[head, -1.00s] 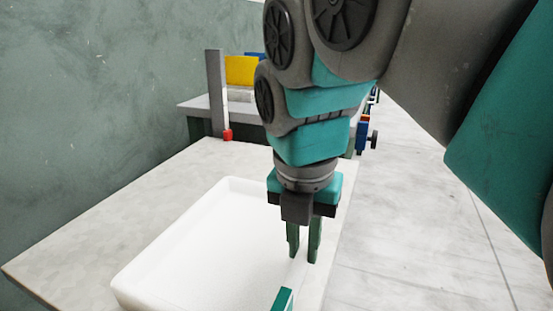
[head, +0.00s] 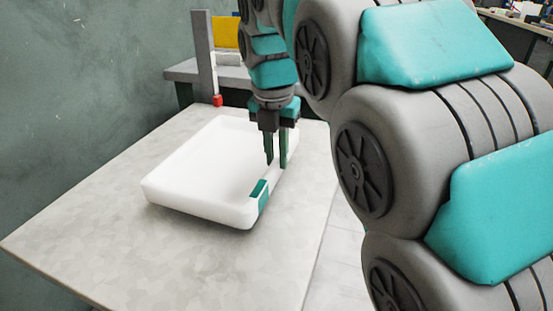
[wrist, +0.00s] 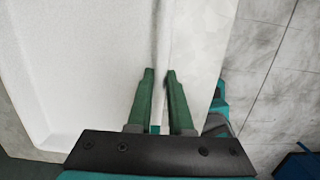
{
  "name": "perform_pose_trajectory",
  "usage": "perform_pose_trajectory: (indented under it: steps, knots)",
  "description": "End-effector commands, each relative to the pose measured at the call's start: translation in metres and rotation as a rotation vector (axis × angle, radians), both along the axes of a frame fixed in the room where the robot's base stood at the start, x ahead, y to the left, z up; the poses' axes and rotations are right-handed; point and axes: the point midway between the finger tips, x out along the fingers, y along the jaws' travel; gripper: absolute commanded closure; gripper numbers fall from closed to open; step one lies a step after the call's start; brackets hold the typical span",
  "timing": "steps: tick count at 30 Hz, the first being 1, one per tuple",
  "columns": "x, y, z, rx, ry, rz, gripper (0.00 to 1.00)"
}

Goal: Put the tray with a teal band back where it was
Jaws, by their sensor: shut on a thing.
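The white tray (head: 205,168) is shallow and open, with a teal band (head: 262,194) on its near right corner. It shows over the pale table; I cannot tell whether it touches the top or hangs just above it. My gripper (head: 276,163) points down at the tray's right wall. In the wrist view the green fingers (wrist: 160,76) stand on both sides of the tray's wall (wrist: 163,45), shut on it. The inside of the tray (wrist: 90,65) looks empty where it shows.
The pale table (head: 110,235) has free room in front and to the left of the tray. Behind it stands a grey bench with a grey post (head: 205,55), red at its foot, and a yellow panel (head: 225,33). A green wall (head: 80,80) runs along the left.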

Motion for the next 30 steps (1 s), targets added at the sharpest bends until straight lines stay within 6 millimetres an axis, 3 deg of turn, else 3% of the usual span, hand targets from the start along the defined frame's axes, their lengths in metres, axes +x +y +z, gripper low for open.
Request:
perform_pose_trajectory:
  steps: [5,12,23,24,30]
  knots:
    - [0.005,0.0,-0.007,-0.001,0.003,0.0,1.0]
    - [0.004,0.0,-0.037,-0.002,0.001,-0.001,1.0]
    - [0.004,0.001,-0.039,0.0,0.001,0.0,1.0]
    - [0.004,0.0,-0.04,0.0,0.001,0.0,0.8]
    - [0.004,0.0,-0.039,0.0,0.0,0.0,0.58]
